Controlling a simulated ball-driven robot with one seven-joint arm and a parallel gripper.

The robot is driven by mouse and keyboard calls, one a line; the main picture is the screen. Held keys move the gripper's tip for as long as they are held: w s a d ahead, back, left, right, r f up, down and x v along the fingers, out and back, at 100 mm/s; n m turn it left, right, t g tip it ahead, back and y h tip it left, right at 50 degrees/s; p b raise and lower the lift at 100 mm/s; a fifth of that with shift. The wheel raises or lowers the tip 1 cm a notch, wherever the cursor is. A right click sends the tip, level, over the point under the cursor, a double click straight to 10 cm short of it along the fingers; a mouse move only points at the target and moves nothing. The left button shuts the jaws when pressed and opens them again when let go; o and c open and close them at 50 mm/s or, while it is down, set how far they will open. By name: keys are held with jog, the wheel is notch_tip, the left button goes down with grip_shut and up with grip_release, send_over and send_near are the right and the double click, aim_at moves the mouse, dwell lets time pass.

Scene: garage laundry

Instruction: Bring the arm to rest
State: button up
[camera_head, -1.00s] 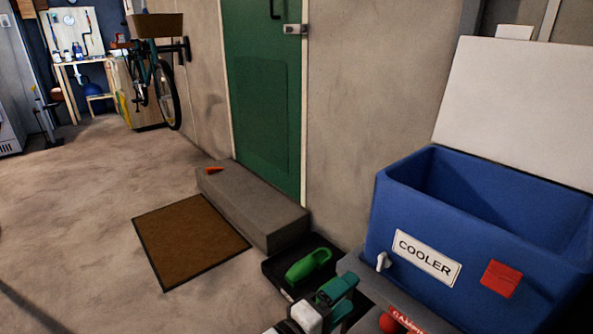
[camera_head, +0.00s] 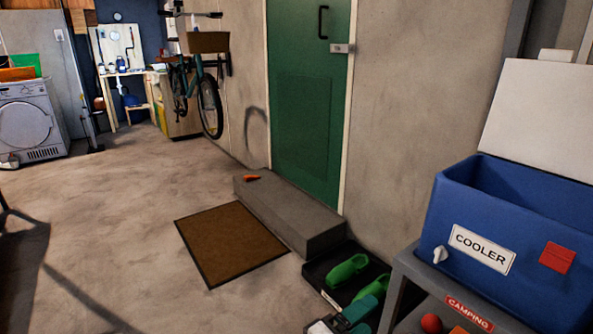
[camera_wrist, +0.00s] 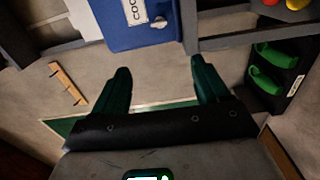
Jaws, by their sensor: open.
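My gripper (camera_wrist: 160,70) shows in the wrist view with its two dark green fingers spread apart and nothing between them. In the head view, part of my arm's end (camera_head: 350,318) shows at the bottom edge, in front of the shoe tray; its fingers cannot be made out clearly there. The blue cooler (camera_head: 445,222) stands open on a grey shelf to the right of it. The cooler also shows at the top of the wrist view (camera_wrist: 115,35).
Green clogs (camera_head: 347,270) sit on a black tray beside a concrete step (camera_head: 290,217). An orange object (camera_head: 252,178) lies on the step. A brown mat (camera_head: 230,243) lies before it. A bicycle (camera_head: 207,100) hangs on the wall.

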jog(key=s+d+f+m+g+y, duration=0.4)
jog(key=s+d+f+g+y, duration=0.3)
jog(key=s+d+f, duration=0.8)
jog(key=s+d+f+m+g+y, duration=0.1)
jog(key=s+f+m+y, duration=0.2)
jog(key=s, duration=0.5)
jog(key=s+d+f+g+y, duration=0.15)
jog(key=s+y, duration=0.25)
jog(key=s, duration=0.4)
notch_tip(320, 180, up, 34)
jog(key=a+p, duration=0.1)
jog(key=p, duration=3.3)
jog(key=shift+s+a+f, duration=0.2)
